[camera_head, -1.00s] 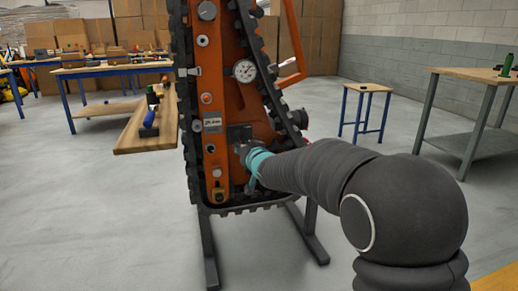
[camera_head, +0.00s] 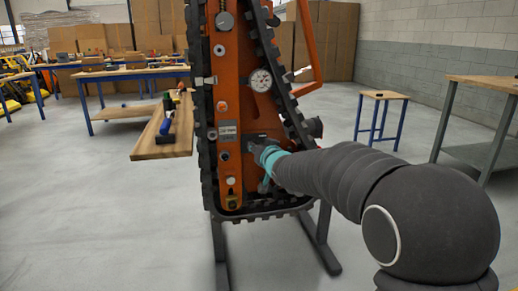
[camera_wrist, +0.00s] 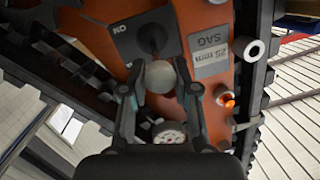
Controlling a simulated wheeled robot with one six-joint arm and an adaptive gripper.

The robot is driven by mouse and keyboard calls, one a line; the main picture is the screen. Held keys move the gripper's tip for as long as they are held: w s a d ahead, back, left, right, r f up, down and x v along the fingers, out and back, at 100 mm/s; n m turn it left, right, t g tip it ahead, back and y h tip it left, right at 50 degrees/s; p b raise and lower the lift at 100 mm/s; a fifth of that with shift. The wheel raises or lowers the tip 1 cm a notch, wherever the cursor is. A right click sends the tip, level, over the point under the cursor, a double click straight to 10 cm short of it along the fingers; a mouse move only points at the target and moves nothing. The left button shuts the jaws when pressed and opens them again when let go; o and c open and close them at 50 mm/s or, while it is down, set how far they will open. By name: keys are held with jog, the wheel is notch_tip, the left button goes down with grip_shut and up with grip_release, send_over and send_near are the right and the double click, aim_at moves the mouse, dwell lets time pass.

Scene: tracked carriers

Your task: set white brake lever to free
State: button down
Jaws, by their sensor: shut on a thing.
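An upright orange tracked carrier (camera_head: 230,110) stands in the middle of the head view. My gripper (camera_head: 257,150) reaches its lower front, at a small dark plate. In the wrist view, my gripper (camera_wrist: 160,92) has one finger on each side of a pale grey-white round knob, which I take for the white brake lever (camera_wrist: 160,76). It is shut on the knob. A dark stem and a dark plate (camera_wrist: 122,42) with a small white label lie behind the knob. The lever's shaft and exact angle are mostly hidden.
A dial gauge (camera_head: 261,80) sits above my gripper. Black track runs along both sides of the carrier. A wooden shelf (camera_head: 160,140) juts out left.

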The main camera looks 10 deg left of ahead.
jog(key=shift+s+a+r, duration=0.15)
jog(key=shift+a+r, duration=0.15)
jog(key=shift+r, duration=0.1)
dwell(0.4)
jog(key=c, duration=1.2)
grip_release()
jog(key=shift+o, duration=1.4)
jog(key=shift+s+a, duration=0.1)
jog(key=shift+a, duration=0.05)
jog(key=shift+d+f, duration=0.25)
jog(key=shift+d, duration=0.1)
jog(key=v, duration=1.1)
jog(key=shift+s+d, duration=0.2)
jog(key=shift+s, duration=0.15)
